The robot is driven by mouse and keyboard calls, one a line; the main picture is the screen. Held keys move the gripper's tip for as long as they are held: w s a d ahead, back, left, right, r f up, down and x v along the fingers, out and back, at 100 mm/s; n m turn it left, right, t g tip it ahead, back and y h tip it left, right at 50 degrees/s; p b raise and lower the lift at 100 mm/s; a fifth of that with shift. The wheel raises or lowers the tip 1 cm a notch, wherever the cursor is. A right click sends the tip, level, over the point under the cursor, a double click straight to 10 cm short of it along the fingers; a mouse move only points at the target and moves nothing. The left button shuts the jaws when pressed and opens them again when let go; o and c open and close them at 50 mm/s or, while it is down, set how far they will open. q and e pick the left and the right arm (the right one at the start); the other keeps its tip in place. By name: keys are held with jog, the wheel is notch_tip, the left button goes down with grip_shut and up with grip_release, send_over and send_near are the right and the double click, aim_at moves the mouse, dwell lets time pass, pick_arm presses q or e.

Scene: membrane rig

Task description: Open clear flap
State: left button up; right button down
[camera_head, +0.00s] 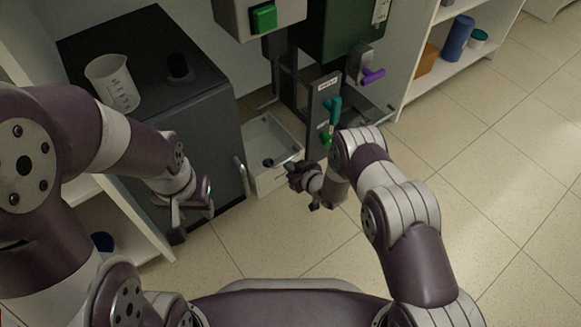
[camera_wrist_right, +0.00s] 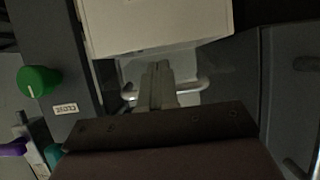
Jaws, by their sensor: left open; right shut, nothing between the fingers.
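A pale upright bar handle (camera_head: 240,175) stands by the left front corner of the white basin (camera_head: 286,176) in the head view. The clear flap's pane is too faint to make out for sure. My right gripper (camera_head: 302,184) is in front of the basin's right side. In the right wrist view its fingers (camera_wrist_right: 157,85) are together and empty, in front of a pale bar (camera_wrist_right: 193,88) under a white box (camera_wrist_right: 165,25); I cannot tell whether they touch the bar. My left gripper (camera_head: 190,208) is open and empty, left of the basin beside the dark cabinet.
The dark cabinet (camera_head: 205,125) carries a beaker (camera_head: 112,82) at the left. Right of the basin are a teal handle (camera_head: 332,108) and a purple handle (camera_head: 373,75). A shelf unit (camera_head: 465,60) stands at right; the floor (camera_head: 490,190) is clear.

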jog(key=shift+w+a+r+p, duration=0.3)
jog(key=shift+w+a+r, duration=0.45)
jog(key=shift+r, duration=0.6)
jog(key=shift+w+a+r+p, duration=0.4)
jog(key=shift+w+r, duration=0.5)
jog(key=shift+r, duration=0.5)
jog(key=shift+w+a+r+p, duration=0.2)
jog(key=shift+w+a+r, duration=0.55)
jog(key=shift+r, duration=0.6)
pick_arm(q)
jog(key=shift+r+b, duration=0.3)
jog(key=shift+b, duration=0.65)
pick_arm(e)
jog(key=w+a+r, duration=0.8)
jog(key=w+r, duration=0.1)
jog(key=w, duration=0.2)
jog(key=shift+w, duration=0.25)
